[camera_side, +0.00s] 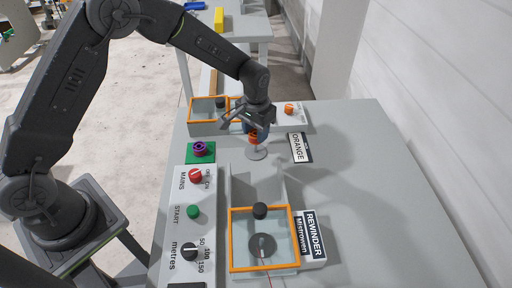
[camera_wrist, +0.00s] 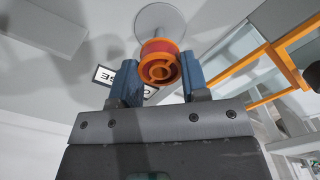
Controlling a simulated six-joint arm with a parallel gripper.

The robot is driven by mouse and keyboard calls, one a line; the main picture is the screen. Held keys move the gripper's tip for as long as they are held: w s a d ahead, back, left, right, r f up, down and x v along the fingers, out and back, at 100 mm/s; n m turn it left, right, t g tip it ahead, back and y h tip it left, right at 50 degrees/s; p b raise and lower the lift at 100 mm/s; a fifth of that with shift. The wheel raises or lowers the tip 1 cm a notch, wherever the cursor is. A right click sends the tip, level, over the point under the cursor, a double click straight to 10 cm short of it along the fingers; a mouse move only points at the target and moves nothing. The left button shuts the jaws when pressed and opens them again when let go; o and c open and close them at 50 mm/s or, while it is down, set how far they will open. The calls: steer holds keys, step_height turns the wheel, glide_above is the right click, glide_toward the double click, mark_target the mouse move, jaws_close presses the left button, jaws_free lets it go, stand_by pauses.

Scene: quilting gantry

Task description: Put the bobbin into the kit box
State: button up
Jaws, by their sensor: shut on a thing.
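My gripper (camera_side: 251,128) is shut on an orange bobbin (camera_side: 253,138) over the bench. In the wrist view the bobbin (camera_wrist: 158,66) sits between the two blue fingers (camera_wrist: 158,84), its hollow round end facing the camera. A pale round stand (camera_side: 256,153) is directly below the bobbin; its disc also shows behind the bobbin in the wrist view (camera_wrist: 160,16). I cannot tell whether the bobbin still touches the stand. A second bobbin, purple (camera_side: 200,149), sits on a green pad to the left. I cannot tell for certain which container is the kit box.
An orange-rimmed clear box (camera_side: 208,99) stands at the back left, close to my gripper. Another orange-rimmed clear cover (camera_side: 232,240) is in front, by the REWINDER sign (camera_side: 314,234). An ORANGE sign (camera_side: 299,148) lies right of the stand. The bench's right side is clear.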

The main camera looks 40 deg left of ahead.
steer(key=w+a+r, duration=0.5)
steer(key=w+a, duration=0.4)
steer(key=a, duration=0.1)
steer(key=f, duration=0.6)
steer(key=a+f, duration=0.1)
steer(key=f, duration=0.2)
steer(key=shift+s+f, duration=0.1)
steer(key=shift+f, duration=0.15)
steer(key=o, duration=1)
